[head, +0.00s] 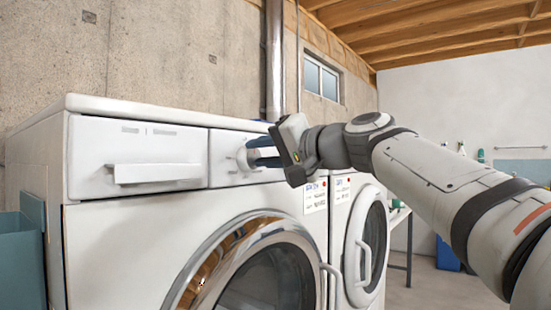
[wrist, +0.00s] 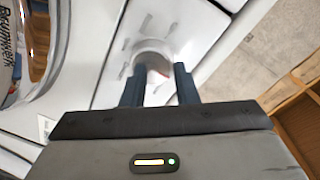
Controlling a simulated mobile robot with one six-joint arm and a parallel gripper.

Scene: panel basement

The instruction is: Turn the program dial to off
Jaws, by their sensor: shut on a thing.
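The program dial (head: 244,159) is a round white knob on the front panel of the near white washing machine (head: 130,228), right of the drawer. My gripper (head: 262,154) reaches the dial from the right, its dark blue fingers shut on it. Grey marks ring the dial on the panel. Their labels are too blurred to read, so I cannot tell which setting the dial points at.
A drawer handle (head: 158,172) juts out left of the dial. The round door (head: 262,272) lies below. A second white machine (head: 362,240) stands to the right. A metal pipe (head: 274,60) runs up the concrete wall behind. A blue-grey bin (head: 20,260) is at the left.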

